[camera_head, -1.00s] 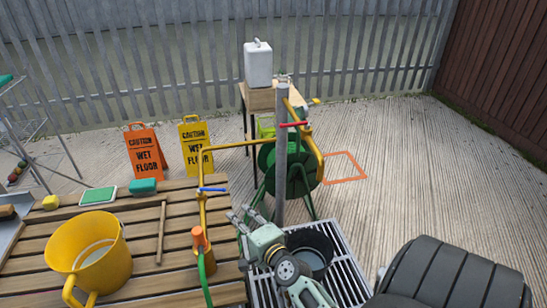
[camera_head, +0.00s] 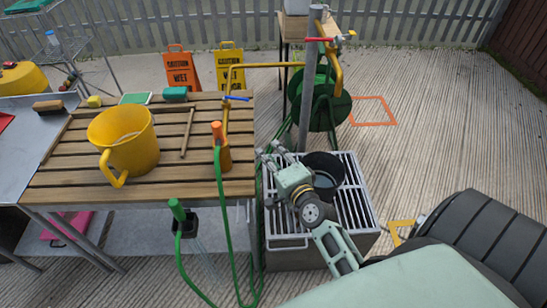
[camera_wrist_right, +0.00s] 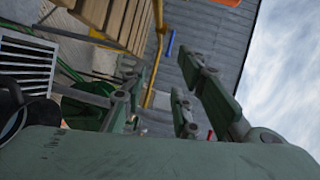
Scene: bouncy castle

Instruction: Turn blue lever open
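The blue lever (camera_head: 237,98) sits on the yellow pipe (camera_head: 226,118) at the right end of the slatted bench. An orange hose fitting (camera_head: 217,132) is below it. My right gripper (camera_head: 270,152) is beyond the bench's right edge, in front of the lever and to its right, apart from it. Its fingers are spread and empty. In the right wrist view, the fingers (camera_wrist_right: 160,92) stand apart, with the blue lever (camera_wrist_right: 171,43) visible beyond them. The red lever (camera_head: 320,39) is on the pipe's far end by the grey post. My left gripper is not in view.
The wooden bench (camera_head: 75,166) holds a yellow bucket (camera_head: 128,150), a stick and sponges. A black bucket (camera_head: 325,172) stands on the metal grate (camera_head: 355,205), close to my right gripper. A grey post (camera_head: 308,90) and green hose reel (camera_head: 322,108) are behind.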

